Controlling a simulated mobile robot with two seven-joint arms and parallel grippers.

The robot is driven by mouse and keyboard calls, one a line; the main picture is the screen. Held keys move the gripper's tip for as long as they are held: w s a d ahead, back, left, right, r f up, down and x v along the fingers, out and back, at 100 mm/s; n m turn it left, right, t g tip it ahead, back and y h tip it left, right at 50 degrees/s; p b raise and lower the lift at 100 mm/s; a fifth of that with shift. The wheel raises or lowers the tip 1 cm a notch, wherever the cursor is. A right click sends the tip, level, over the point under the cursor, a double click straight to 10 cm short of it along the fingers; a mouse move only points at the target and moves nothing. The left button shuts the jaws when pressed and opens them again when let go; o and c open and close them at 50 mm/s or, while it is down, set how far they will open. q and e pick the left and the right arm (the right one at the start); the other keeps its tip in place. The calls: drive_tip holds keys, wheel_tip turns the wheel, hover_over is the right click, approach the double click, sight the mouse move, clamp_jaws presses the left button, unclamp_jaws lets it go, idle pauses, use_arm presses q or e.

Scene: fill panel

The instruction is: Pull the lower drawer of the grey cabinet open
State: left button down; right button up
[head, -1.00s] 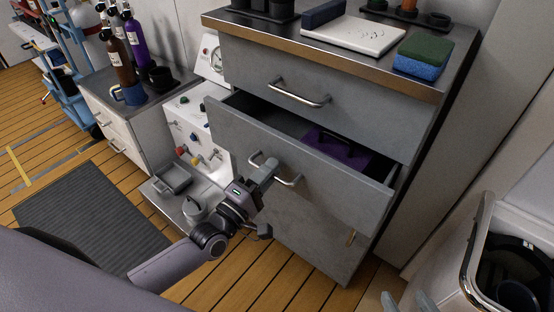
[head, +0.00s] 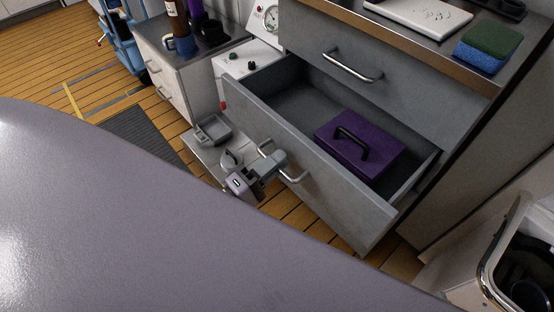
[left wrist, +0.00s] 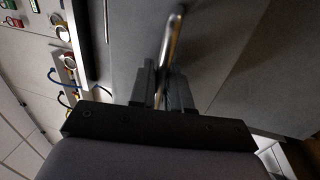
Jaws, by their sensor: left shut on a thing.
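The grey cabinet (head: 452,185) stands at the right in the head view. Its lower drawer (head: 310,170) is pulled well out, and a purple box (head: 357,146) with a black handle lies inside. My left gripper (head: 272,163) is shut on the lower drawer's metal bar handle (head: 296,176). The left wrist view shows the fingers (left wrist: 163,88) closed around the handle bar (left wrist: 172,42). The upper drawer (head: 385,90) is shut, with its own bar handle (head: 352,67). My right gripper is not in view.
A white bin (head: 495,262) stands at the lower right. A grey tray (head: 213,130) sits on a low ledge left of the drawer. A dark mat (head: 150,138) lies on the wooden floor.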

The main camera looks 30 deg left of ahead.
use_arm(q)
drive_tip(key=c, duration=1.3)
unclamp_jaws()
drive_tip(key=shift+o, duration=0.2)
drive_tip(key=v, duration=0.7)
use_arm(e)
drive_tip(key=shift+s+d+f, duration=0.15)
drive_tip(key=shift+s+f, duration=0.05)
use_arm(q)
drive_tip(key=shift+s, duration=0.1)
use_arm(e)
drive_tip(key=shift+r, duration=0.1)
